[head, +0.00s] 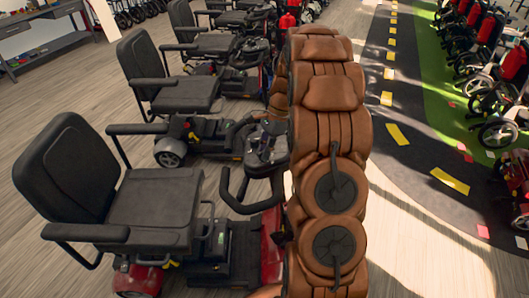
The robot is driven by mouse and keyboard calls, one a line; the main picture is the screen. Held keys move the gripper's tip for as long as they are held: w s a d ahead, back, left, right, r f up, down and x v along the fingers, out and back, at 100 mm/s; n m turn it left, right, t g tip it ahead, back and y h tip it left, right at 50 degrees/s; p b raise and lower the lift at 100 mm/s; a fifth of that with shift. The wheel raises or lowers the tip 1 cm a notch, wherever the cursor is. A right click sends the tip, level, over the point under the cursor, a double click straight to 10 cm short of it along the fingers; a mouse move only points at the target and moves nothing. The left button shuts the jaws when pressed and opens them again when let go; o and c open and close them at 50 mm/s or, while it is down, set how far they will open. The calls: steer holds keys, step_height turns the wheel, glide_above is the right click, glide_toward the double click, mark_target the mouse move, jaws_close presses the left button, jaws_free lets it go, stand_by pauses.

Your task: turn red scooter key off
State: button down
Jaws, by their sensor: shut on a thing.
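The red scooter (272,242) stands in the near left of the head view, with a black seat, a dark floorboard and red body panels. Its black handlebar and console (264,152) rise beside my brown arm, at the arm's left edge. The key is not visible; it is too small to tell or hidden. My arm fills the middle of the view and covers the right side of the scooter's front. My gripper does not show; its jaws and whatever lies between them are out of sight.
More mobility scooters (187,92) stand in a row behind the red one. A grey workbench (45,45) is at the far left. To the right, a dark road mat (410,150) with yellow dashes runs beside green flooring and a row of wheelchairs (497,132). Wooden floor at left is clear.

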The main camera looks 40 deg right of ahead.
stand_by(0.3)
steer(key=c, duration=1.1)
jaws_free()
steer(key=v, duration=1.2)
